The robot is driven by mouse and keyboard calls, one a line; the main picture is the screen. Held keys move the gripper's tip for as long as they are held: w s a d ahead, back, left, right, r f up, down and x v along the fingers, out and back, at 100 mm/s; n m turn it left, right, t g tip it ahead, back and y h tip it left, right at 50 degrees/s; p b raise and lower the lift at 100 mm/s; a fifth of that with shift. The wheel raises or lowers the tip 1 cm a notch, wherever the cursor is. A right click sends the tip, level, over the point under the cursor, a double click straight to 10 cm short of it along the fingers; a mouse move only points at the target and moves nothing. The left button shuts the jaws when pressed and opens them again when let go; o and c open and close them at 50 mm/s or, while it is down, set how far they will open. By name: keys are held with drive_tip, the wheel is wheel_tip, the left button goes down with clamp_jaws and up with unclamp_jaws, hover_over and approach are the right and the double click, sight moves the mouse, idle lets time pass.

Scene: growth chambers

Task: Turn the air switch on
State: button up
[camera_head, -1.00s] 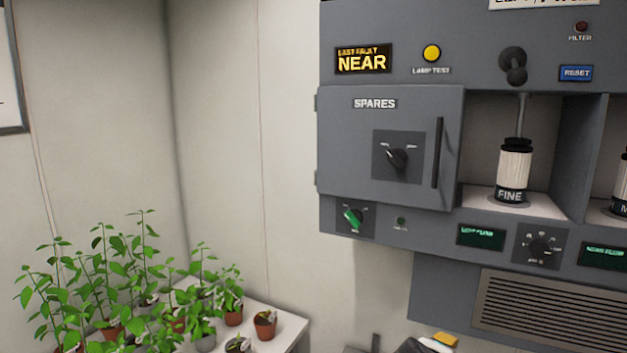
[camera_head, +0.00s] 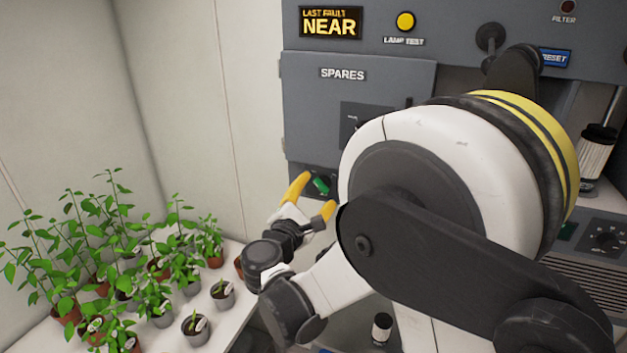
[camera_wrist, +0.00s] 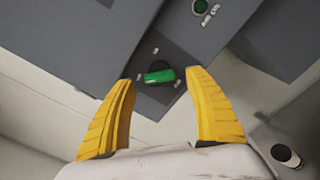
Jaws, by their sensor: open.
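The air switch is a green-handled rotary knob (camera_wrist: 159,76) on a dark plate at the bottom left of the grey panel. In the head view the green knob (camera_head: 320,186) shows between my fingers. My gripper (camera_wrist: 160,95) is open, with its two yellow fingertips on either side of the knob in the wrist view. In the head view my gripper (camera_head: 313,196) is just in front of the panel's lower left corner. I cannot tell whether a finger touches the knob. A small green indicator (camera_wrist: 199,6) labelled AIR ON sits beside the switch.
The SPARES door (camera_head: 345,110) is above the switch, with another knob on it partly hidden by my arm. Potted plants (camera_head: 130,260) stand on a white bench (camera_head: 215,320) at the left. A filter cylinder (camera_head: 598,150) stands at the right.

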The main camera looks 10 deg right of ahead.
sight(320, 188)
drive_tip(key=shift+x, duration=1.55)
drive_tip(key=c, duration=1.2)
